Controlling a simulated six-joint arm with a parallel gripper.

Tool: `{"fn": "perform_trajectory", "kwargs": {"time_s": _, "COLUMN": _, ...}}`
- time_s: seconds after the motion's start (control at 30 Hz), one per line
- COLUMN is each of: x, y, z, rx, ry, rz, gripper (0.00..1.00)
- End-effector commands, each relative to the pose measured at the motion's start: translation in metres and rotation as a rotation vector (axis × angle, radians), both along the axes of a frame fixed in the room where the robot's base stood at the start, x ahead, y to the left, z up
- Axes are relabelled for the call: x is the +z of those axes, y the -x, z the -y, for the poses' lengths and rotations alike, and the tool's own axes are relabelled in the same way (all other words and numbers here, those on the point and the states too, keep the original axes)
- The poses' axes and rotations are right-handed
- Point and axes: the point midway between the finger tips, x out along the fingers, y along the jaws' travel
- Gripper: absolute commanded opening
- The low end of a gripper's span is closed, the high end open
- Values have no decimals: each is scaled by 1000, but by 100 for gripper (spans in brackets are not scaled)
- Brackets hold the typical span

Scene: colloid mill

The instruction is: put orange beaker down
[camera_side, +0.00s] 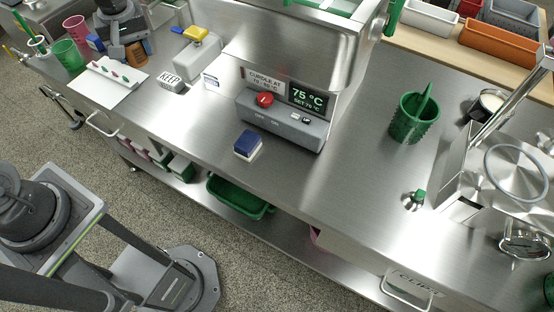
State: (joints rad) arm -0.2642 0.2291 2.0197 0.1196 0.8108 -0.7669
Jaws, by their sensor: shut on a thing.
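My gripper (119,38) is at the upper left, dark and small in the picture, over the far left part of the steel bench. It is shut on the orange beaker (138,54), which shows as an orange-brown patch below and beside the fingers. The gripper hides part of the beaker. I cannot tell whether the beaker's base touches the bench top.
A white board (108,82) with small coloured pieces lies in front.

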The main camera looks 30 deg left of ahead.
Motion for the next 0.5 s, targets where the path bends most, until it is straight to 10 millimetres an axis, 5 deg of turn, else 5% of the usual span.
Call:
{"fn": "perform_trajectory", "kwargs": {"time_s": 0.2, "x": 77, "y": -40, "z": 68, "rx": -485, "ry": 3, "rz": 4, "gripper": 26}}
{"fn": "perform_trajectory", "kwargs": {"time_s": 0.5, "x": 145, "y": -47, "z": 133, "rx": -916, "ry": 10, "rz": 10, "gripper": 26}}
